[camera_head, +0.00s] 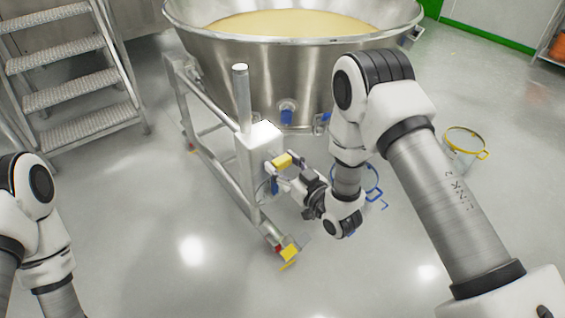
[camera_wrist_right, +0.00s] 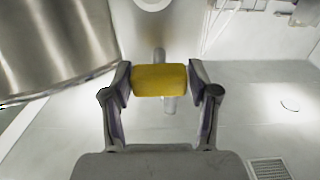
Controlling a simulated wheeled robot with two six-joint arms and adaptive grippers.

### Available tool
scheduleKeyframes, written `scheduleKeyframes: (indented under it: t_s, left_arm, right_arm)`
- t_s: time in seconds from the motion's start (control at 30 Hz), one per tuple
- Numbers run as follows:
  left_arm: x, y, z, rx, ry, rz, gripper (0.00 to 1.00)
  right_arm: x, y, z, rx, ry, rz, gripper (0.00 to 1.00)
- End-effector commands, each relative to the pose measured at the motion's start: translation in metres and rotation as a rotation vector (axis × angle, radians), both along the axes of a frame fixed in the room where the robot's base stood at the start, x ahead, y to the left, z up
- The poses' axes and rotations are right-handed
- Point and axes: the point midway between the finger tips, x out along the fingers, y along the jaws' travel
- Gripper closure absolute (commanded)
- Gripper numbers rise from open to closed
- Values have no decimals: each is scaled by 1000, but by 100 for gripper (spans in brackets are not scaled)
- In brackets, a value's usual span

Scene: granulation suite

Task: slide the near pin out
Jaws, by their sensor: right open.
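The near pin has a yellow block-shaped handle (camera_head: 282,160) on the side of a white box (camera_head: 262,140) on the steel frame. In the right wrist view the yellow handle (camera_wrist_right: 160,80) sits between the two fingers, with a grey metal rod showing behind it. My right gripper (camera_head: 276,173) is open at the handle, one finger to each side of it. In the wrist view the fingertips of the right gripper (camera_wrist_right: 159,84) are very close to the handle's ends; I cannot tell whether they touch. My left gripper is out of view.
A large steel bowl (camera_head: 270,70) of pale powder stands behind on the tubular frame (camera_head: 205,145). A yellow pedal-like part (camera_head: 289,254) is low at the frame's foot. Steps (camera_head: 75,75) stand at left. A yellow-rimmed hoop (camera_head: 465,143) is at right. The front floor is clear.

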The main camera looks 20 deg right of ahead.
Motion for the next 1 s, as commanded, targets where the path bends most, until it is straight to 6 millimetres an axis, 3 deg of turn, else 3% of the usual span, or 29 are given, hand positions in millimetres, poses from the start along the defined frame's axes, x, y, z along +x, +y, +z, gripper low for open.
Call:
scheduleKeyframes:
  t_s: [0.33,0.47,0.8,1.0]
  left_arm:
    - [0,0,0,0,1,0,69]
    - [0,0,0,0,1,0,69]
    - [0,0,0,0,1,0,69]
    - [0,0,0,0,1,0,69]
  right_arm:
    - [0,0,1,0,-3,0,21]
    - [-10,-5,0,1,0,-2,21]
    - [-87,-34,-1,3,4,-5,21]
    - [-111,-41,0,1,-1,-2,21]
